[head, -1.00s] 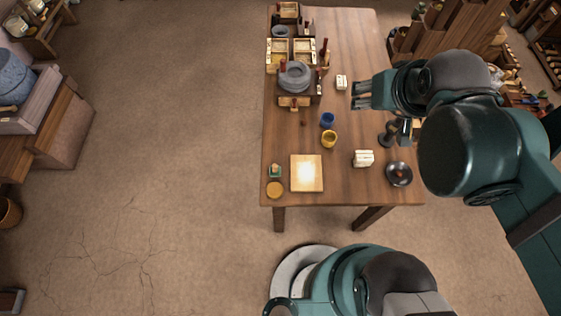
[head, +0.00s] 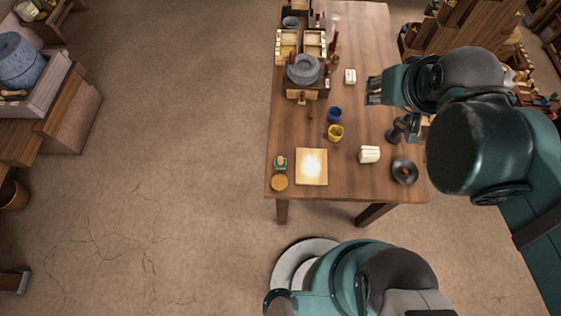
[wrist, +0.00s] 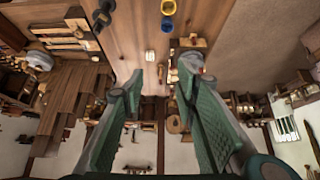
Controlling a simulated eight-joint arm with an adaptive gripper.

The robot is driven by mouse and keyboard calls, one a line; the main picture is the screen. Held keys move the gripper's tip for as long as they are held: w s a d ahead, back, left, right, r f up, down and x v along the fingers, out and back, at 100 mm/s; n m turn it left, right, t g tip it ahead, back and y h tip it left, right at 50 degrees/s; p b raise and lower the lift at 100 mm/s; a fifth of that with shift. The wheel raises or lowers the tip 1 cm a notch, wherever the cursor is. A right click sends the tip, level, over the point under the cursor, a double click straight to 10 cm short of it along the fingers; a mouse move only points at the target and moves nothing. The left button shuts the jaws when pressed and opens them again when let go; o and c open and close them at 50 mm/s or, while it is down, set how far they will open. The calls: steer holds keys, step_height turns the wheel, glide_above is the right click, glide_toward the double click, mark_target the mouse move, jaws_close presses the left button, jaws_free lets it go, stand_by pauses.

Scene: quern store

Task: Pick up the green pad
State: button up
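A small green item (head: 280,167), which looks like the green pad, lies near the front left corner of the wooden table (head: 350,183) in the head view. A small pale thing shows on it, too small to make out. My gripper (head: 371,92) is over the table's right side, far from the pad, up and to the right of it in the picture. In the wrist view, my gripper (wrist: 162,78) has its two fingers wide apart with nothing held between them. I cannot make out the pad in the wrist view.
Beside the pad are a bright square board (head: 311,180) and a yellow disc (head: 279,182). A blue cup (head: 334,114), a yellow cup (head: 336,132), a white block (head: 369,154) and a dark dish (head: 404,172) stand nearby. A grey quern (head: 303,70) stands farther back.

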steer(key=n+g+b, duration=0.7)
steer(key=n+b, duration=0.3)
steer(key=n, duration=0.6)
glide_above(280, 158)
step_height(280, 158, down, 32)
steer(key=shift+r, duration=0.1)
steer(key=shift+f+b, duration=0.5)
steer(key=shift+f, duration=0.8)
steer(key=shift+f+b, duration=0.95)
steer(key=shift+f, duration=1.65)
